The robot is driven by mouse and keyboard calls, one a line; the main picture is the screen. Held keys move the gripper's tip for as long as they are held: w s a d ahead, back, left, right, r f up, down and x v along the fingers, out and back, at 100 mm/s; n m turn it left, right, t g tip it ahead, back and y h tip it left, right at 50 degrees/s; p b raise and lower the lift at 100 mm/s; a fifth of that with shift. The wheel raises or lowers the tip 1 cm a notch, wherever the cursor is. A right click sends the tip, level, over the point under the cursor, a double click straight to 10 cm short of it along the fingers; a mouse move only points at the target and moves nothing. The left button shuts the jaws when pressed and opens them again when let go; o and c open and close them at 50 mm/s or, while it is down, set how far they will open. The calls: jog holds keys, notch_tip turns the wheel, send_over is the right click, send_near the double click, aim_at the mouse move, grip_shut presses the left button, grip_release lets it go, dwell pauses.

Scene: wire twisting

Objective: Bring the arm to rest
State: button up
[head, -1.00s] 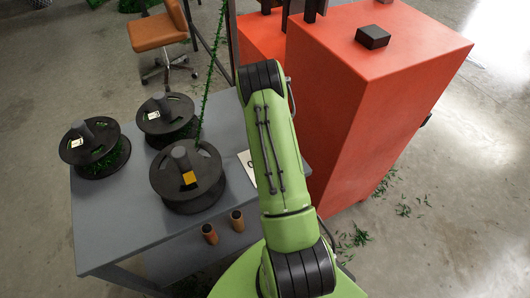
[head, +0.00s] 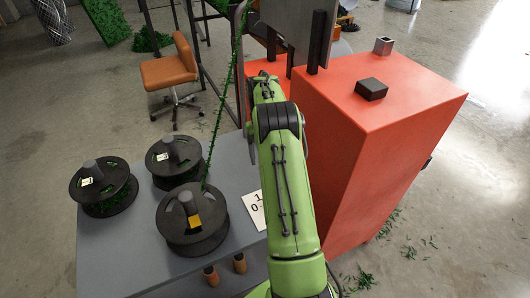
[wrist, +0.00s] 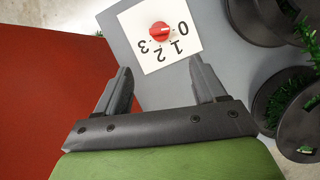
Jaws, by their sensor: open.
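My green arm (head: 292,200) rises from the bottom of the head view and bends away beside the red machine. In the wrist view my gripper (wrist: 160,82) is open, with its two dark fingers apart and nothing between them. Beyond the fingertips lies a white dial plate (wrist: 157,35) with a red knob and the numbers 0 to 3. The plate also shows partly in the head view (head: 256,209), where my arm hides some of it. My gripper's fingers cannot be made out in the head view.
The grey table (head: 120,250) holds several black spools (head: 193,218) with green wire. A green barbed strand (head: 222,105) rises from the front spool. Two brown cylinders (head: 211,276) stand near the front. The red machine (head: 385,130) is close on the right. An orange chair (head: 169,72) stands behind.

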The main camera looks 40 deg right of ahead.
dwell(0.4)
jog(key=a+r+n+t+h, duration=0.1)
jog(key=a+r+n+t, duration=0.1)
jog(key=a+r, duration=0.9)
jog(key=s+a+r+n+t+h, duration=0.1)
jog(key=s+a+r+t, duration=0.2)
jog(key=s+a+r, duration=0.55)
jog(key=s+a+f+n+t, duration=0.1)
jog(key=s+a+t, duration=0.1)
jog(key=s, duration=0.4)
jog(key=s+a+f+n+t, duration=0.1)
jog(key=s+a+n+t, duration=0.1)
jog(key=s+a, duration=0.3)
jog(key=shift+s, duration=1)
